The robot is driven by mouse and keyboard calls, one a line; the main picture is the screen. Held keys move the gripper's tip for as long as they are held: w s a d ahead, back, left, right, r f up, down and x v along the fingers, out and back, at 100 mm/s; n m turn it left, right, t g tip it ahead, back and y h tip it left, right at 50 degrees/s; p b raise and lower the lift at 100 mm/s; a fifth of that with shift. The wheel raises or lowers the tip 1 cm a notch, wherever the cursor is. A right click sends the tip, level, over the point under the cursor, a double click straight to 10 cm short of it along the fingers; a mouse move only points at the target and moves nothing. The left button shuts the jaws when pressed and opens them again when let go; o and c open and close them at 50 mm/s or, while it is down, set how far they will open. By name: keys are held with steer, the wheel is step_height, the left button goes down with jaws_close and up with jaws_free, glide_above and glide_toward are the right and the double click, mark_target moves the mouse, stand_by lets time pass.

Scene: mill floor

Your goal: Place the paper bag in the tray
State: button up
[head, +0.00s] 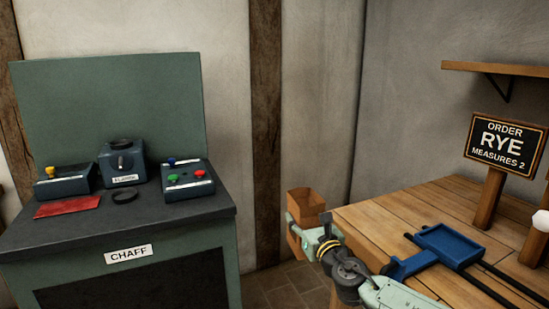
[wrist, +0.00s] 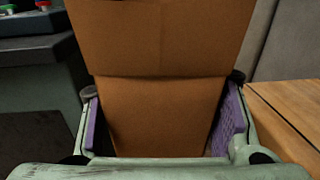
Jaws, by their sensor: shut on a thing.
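The paper bag (head: 306,203) is brown, upright and open at the top. It is just left of the wooden table in the head view and fills the middle of the wrist view (wrist: 160,110). My gripper (wrist: 165,92) is shut on it, with a purple pad on each side of the bag. In the head view the bag and wrist partly hide my gripper (head: 298,232). A blue tray (head: 452,241) with a raised rim sits on the table, right of my gripper and apart from the bag. No contents show in it.
The wooden table (head: 385,214) has clear boards behind the tray. Dark rails (head: 487,284) run beside it. An order sign (head: 503,143) reading "RYE, MEASURES 2" stands at the back right. A green CHAFF cabinet (head: 128,253) with control boxes and a red cloth stands left.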

steer(key=s+a+f+m+h, duration=0.1)
steer(key=a+f, duration=0.1)
steer(key=f, duration=0.8)
steer(key=s+a+f+m+h, duration=0.1)
steer(key=s+a+f+h, duration=0.1)
steer(key=f, duration=0.9)
steer(key=s+a+f+m+h, duration=0.1)
steer(key=a+f, duration=0.3)
steer(key=f, duration=0.6)
steer(key=shift+s+a+f+t+h, duration=0.15)
steer(key=shift+s+t+h, duration=0.25)
steer(key=shift+s+h, duration=0.15)
